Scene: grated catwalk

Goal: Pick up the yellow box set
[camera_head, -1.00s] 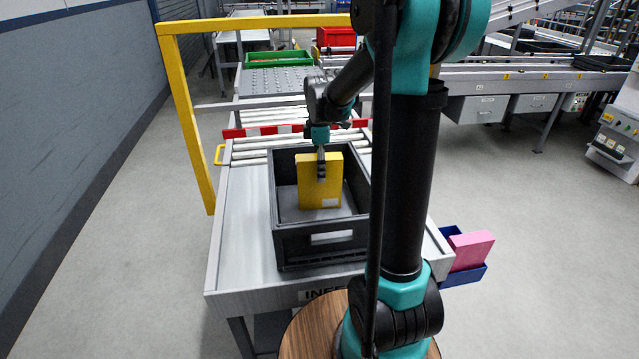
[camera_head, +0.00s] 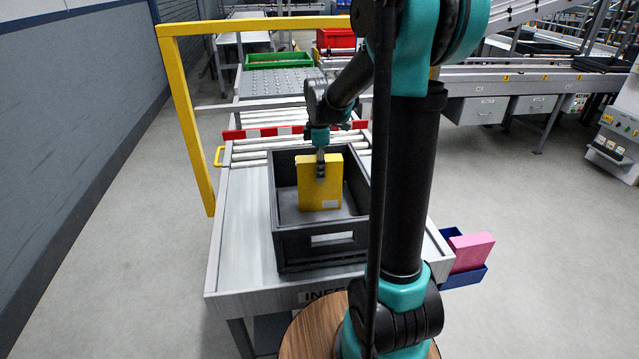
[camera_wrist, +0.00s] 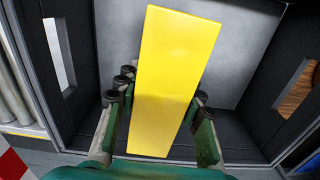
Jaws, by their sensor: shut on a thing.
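The yellow box set (camera_head: 320,190) stands upright inside a dark grey crate (camera_head: 322,243) on the table. In the wrist view the yellow box set (camera_wrist: 172,75) lies lengthwise between the two fingers. My gripper (camera_head: 321,168) comes down from above and is shut on the upper part of the box set. In the wrist view my gripper (camera_wrist: 158,105) has a finger on each side of it. The crate floor (camera_wrist: 236,65) shows beside the box. Whether the box's lower edge touches the crate floor is hard to tell.
The crate's walls stand close around the box. A roller conveyor (camera_head: 262,142) and a red-white bar (camera_head: 262,131) lie behind the crate. A yellow frame (camera_head: 190,130) stands at left. A blue bin (camera_head: 462,278) with a pink box (camera_head: 471,251) hangs at the table's right.

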